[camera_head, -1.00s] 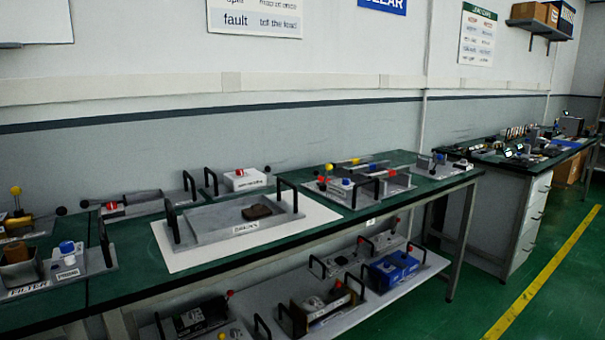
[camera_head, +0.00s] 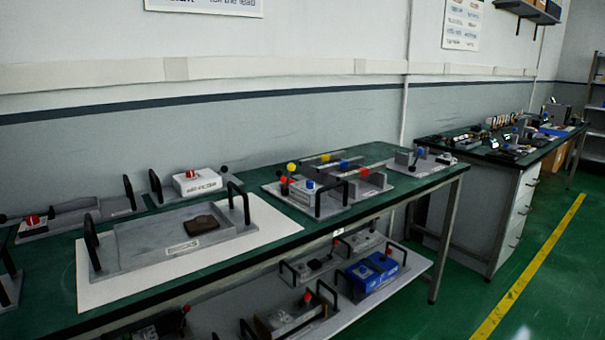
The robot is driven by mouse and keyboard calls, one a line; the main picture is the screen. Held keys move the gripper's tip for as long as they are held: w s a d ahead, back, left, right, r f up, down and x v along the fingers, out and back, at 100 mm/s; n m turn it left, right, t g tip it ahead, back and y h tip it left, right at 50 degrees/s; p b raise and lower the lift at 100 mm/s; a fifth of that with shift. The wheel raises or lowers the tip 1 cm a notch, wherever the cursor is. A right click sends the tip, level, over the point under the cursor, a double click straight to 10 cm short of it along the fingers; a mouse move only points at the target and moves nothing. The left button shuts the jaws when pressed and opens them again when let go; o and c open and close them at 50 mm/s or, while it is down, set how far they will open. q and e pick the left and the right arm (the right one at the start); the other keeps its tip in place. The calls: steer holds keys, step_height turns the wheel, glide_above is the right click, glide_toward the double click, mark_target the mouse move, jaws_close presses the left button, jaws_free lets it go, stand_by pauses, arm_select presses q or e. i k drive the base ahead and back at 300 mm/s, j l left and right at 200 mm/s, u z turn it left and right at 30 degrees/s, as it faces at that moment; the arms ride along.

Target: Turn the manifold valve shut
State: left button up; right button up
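No label in view reads as a manifold, so I cannot tell for sure which part is the manifold valve. A grey unit with red, yellow and blue knobs (camera_head: 322,188) stands toward the right end of the near green bench. A white box with a red knob (camera_head: 198,181) stands further left at the back of the bench. Another red knob (camera_head: 33,221) sits on a grey unit at the far left. Neither of my grippers is in view.
A grey tray with black handles (camera_head: 130,242) lies on a white mat (camera_head: 90,292) on the near bench (camera_head: 52,270). A lower shelf (camera_head: 345,315) holds more units, one blue (camera_head: 372,270). A second bench (camera_head: 520,157) stands right. The green floor (camera_head: 420,318) is open at lower right.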

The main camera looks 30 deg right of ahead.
mark_target(310, 184)
steer(key=i+l, duration=0.15)
steer(key=l, duration=0.2)
steer(key=i+l+u, duration=0.1)
steer(key=l, duration=0.25)
steer(key=i+l, duration=0.15)
steer(key=l, duration=0.2)
steer(key=i+l, duration=0.15)
steer(key=l, duration=0.2)
steer(key=i+l+u, duration=0.1)
steer(key=l, duration=0.25)
